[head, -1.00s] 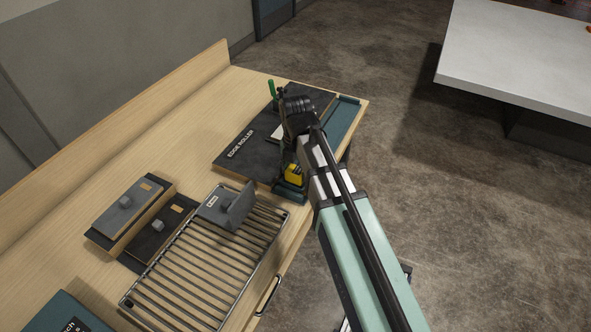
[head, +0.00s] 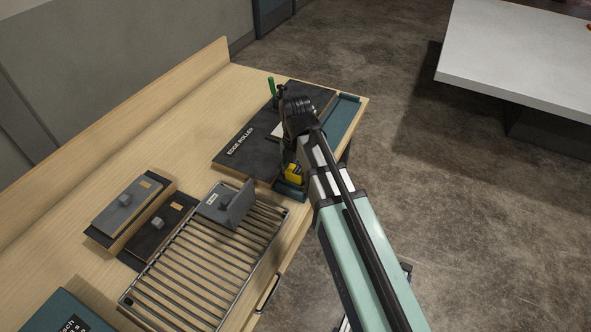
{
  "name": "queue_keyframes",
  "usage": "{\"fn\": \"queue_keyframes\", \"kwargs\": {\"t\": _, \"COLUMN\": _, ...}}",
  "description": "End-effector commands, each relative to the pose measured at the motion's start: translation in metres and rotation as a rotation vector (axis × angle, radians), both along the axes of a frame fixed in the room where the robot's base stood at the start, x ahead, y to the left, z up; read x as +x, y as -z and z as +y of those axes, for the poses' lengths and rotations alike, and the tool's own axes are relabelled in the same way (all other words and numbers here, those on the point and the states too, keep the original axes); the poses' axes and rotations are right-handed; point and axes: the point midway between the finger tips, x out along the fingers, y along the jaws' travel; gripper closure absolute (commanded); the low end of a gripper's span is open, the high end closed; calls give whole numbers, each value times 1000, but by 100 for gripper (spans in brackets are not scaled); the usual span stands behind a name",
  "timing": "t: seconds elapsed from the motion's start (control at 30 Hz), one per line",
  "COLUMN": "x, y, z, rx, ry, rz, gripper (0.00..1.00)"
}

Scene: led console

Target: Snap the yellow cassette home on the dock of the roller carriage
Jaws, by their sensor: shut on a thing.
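The yellow cassette (head: 293,173) shows just left of my arm, near the front edge of the bench, with dark parts around it. My gripper (head: 287,160) points down there, mostly hidden behind my wrist and forearm. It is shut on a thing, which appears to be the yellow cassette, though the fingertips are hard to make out. A teal piece (head: 290,189) lies just below the cassette; I cannot tell whether they touch. The black board marked EDGE ROLLER (head: 240,145) lies behind. The roller carriage and its dock cannot be clearly told apart behind my arm.
A wire rack (head: 205,265) with a grey angled piece (head: 230,205) on it stands to the front left. Dark blocks with grey tops (head: 130,205) lie beside it. A green handle (head: 271,86) stands at the back. The bench's left rear (head: 150,130) is clear.

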Motion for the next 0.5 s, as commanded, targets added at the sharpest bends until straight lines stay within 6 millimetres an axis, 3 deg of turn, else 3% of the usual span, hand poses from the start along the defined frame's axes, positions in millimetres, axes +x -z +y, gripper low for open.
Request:
{"fn": "queue_keyframes", "kwargs": {"t": 0.43, "x": 0, "y": 0, "z": 0, "rx": 0, "ry": 0, "rz": 0, "gripper": 79}}
{"fn": "queue_keyframes", "kwargs": {"t": 0.47, "x": 0, "y": 0, "z": 0, "rx": 0, "ry": 0, "rz": 0, "gripper": 32}}
{"fn": "queue_keyframes", "kwargs": {"t": 0.5, "x": 0, "y": 0, "z": 0, "rx": 0, "ry": 0, "rz": 0, "gripper": 18}}
